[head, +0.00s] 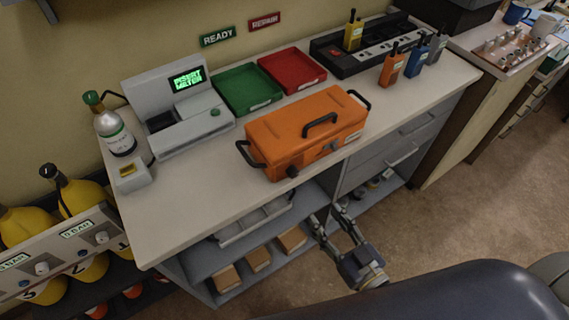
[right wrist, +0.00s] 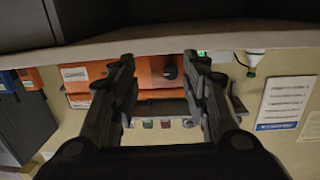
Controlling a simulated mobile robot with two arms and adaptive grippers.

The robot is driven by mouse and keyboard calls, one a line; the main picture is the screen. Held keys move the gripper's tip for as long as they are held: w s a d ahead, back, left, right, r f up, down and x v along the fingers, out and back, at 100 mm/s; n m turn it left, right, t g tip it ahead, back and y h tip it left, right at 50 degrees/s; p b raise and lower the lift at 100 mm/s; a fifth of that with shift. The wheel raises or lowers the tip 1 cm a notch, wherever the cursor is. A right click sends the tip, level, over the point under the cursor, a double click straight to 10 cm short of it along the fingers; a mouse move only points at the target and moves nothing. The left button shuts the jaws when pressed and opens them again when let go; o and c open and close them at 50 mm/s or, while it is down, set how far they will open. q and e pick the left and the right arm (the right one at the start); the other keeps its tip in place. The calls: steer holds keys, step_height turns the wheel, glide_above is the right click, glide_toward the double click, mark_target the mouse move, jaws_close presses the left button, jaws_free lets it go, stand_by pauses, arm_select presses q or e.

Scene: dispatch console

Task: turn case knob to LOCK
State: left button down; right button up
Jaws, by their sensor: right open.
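The orange case (head: 306,130) lies closed on the counter (head: 195,205), with a black handle on its lid and black handles at its ends. A black round knob (head: 292,171) sits on its front face, towards the left. My right gripper (head: 326,214) is open and empty, in front of the counter and below its top, apart from the case. In the right wrist view, the case (right wrist: 143,75) and its knob (right wrist: 170,72) show beyond and between the two open fingers (right wrist: 159,58). I cannot read the knob's setting or any LOCK mark. My left gripper is not in view.
A grey meter station (head: 178,105), green tray (head: 248,88) and red tray (head: 292,70) stand behind the case. A radio charger (head: 365,45) is at the back right. A bottle (head: 115,135) stands at the left. The counter's front edge lies between my right gripper and the case.

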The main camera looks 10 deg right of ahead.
steer(key=y, duration=0.1)
glide_toward(295, 174)
steer(key=s, duration=0.2)
steer(key=shift+n+t, duration=0.3)
steer(key=shift+n, duration=0.1)
steer(key=p+x, duration=0.1)
steer(key=x, duration=0.2)
steer(key=p+x, duration=0.1)
steer(key=x, duration=0.5)
steer(key=shift+w+d+f+p, duration=0.1)
steer(key=shift+d+f+p, duration=0.1)
steer(key=shift+d+p, duration=0.15)
steer(key=shift+w+a+f, duration=0.1)
steer(key=shift+w+a, duration=0.2)
steer(key=shift+w, duration=0.35)
steer(key=shift+c, duration=0.6)
jaws_close()
